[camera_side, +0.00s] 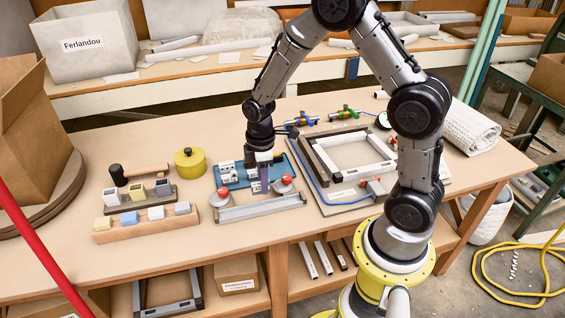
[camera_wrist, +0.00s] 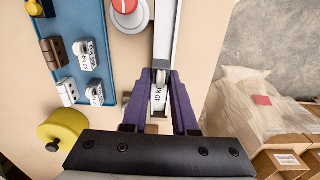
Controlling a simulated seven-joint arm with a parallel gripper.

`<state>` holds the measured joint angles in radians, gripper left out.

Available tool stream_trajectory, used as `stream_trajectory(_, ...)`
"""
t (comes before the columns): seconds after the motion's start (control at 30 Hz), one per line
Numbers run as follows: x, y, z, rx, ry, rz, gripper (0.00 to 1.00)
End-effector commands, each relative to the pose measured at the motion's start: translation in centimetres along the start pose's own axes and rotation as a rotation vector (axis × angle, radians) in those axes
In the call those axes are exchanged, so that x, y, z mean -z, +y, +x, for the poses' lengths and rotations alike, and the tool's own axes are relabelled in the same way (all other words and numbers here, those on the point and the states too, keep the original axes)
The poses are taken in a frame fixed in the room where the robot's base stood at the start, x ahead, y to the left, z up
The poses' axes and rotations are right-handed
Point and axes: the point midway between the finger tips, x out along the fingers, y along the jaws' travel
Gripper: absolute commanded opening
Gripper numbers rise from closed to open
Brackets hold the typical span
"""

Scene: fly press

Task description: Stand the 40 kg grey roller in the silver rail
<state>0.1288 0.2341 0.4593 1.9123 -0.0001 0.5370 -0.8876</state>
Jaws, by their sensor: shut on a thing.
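My gripper (camera_side: 261,187) has purple fingers and points down over the work table, just behind the silver rail. In the wrist view my gripper (camera_wrist: 160,80) is shut on the grey roller (camera_wrist: 158,98), whose white label reads 40 kg. The roller's wheel end points up the picture, towards the rail. The silver rail (camera_side: 257,210) lies along the front of the table. In the wrist view the rail (camera_wrist: 167,30) runs up from between the fingertips. I cannot tell whether the roller touches the rail. The fingers hide part of the roller.
A blue tray (camera_wrist: 97,12) with several labelled rollers lies beside the rail. A red-knobbed grey weight (camera_wrist: 125,8) stands close to the rail; another weight (camera_side: 222,198) stands at its left end. A yellow pot (camera_side: 189,165) and wooden block rack (camera_side: 146,222) stand left.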

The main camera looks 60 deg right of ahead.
Motion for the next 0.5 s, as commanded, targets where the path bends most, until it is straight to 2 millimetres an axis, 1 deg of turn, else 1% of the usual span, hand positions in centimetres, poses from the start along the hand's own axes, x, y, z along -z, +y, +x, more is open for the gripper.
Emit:
stream_trajectory(0.03, 0.3, -0.4, 0.3, 0.000, 0.000, -0.016, 0.00)
stream_trajectory(0.1, 0.6, -0.7, 0.6, 0.000, 0.000, -0.025, 0.00)
stream_trajectory(0.27, 0.6, -0.7, 1.4, 0.000, 0.000, -0.028, 0.00)
stream_trajectory(0.5, 0.5, -0.7, 3.1, 0.001, -0.001, -0.027, 0.00)
